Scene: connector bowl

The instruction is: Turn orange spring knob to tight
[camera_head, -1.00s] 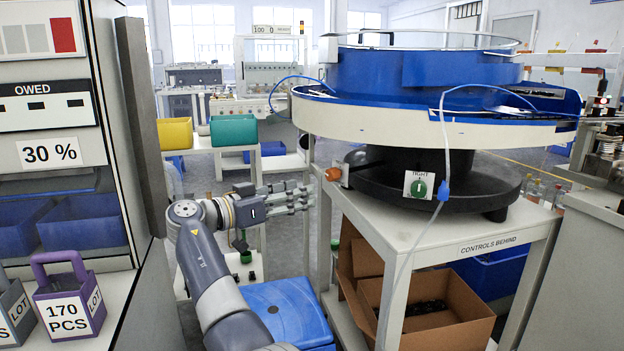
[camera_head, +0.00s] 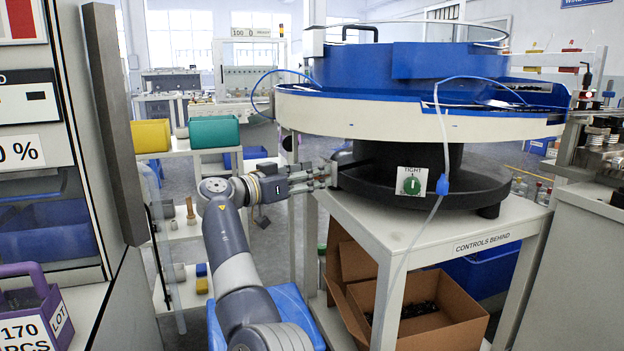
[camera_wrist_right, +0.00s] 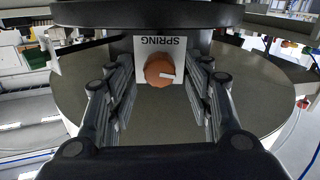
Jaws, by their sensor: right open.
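The orange spring knob (camera_wrist_right: 157,71) shows in the right wrist view on a white plate (camera_wrist_right: 176,46) marked SPRING, which appears upside down. A white pointer bar on the knob points to the right in that view. My right gripper (camera_wrist_right: 160,84) is open, with one finger on each side of the knob; contact is not visible. In the head view my right gripper (camera_head: 326,175) is at the left side of the bowl feeder's black base (camera_head: 465,190), and the knob is hidden there. My left gripper is not in view.
A green knob (camera_head: 411,186) under a TIGHT label is on the base's front. A cardboard box (camera_head: 440,325) sits below. A grey cabinet edge (camera_head: 113,120) stands left of my right arm.

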